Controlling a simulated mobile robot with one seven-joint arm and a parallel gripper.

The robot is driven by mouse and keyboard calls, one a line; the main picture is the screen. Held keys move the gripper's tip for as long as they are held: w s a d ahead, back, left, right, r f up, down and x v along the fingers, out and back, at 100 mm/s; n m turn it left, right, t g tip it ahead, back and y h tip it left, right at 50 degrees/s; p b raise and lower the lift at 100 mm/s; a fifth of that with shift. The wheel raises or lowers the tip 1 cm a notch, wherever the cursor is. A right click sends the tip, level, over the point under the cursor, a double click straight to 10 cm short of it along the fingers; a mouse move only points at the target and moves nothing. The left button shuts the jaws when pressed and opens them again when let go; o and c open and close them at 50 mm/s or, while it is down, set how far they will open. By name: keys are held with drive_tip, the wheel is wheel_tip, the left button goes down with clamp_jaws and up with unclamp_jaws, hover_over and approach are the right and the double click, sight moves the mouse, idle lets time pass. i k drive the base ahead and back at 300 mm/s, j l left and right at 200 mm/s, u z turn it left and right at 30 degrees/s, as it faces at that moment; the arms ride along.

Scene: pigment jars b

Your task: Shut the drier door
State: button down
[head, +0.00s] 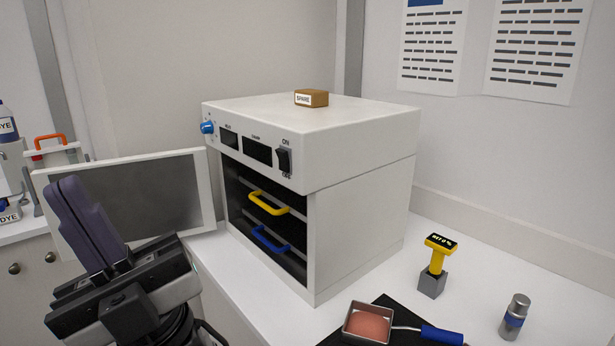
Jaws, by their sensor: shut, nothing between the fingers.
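The drier (360,165) is a white box on the bench in the head view. Its door (130,203), a white frame with a dark pane, stands wide open to the left of the drier. Inside the open front are racks with a yellow handle (268,203) and a blue handle (270,240). My gripper (66,182) is shut and empty, its dark fingers pointing up in front of the door's left part. I cannot tell whether the fingers touch the door. My gripper hides the lower left of the door.
A box marked SPARE (311,98) sits on the drier. To its right on the bench are a yellow-handled tool in a grey block (433,283), a metal cylinder (515,316), and a pan of pink material (367,324) on a dark mat. Dye bottles (8,124) stand far left.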

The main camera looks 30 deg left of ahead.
sight(146, 197)
drive_tip(key=j+u, duration=0.2)
drive_tip(key=j, duration=0.35)
drive_tip(key=j+u, duration=0.2)
drive_tip(key=j, duration=0.35)
drive_tip(key=j+u, duration=0.2)
drive_tip(key=j, duration=0.35)
drive_tip(key=j+u, duration=0.25)
drive_tip(key=j, duration=0.3)
drive_tip(key=i+j+u, duration=0.2)
drive_tip(key=j, duration=0.3)
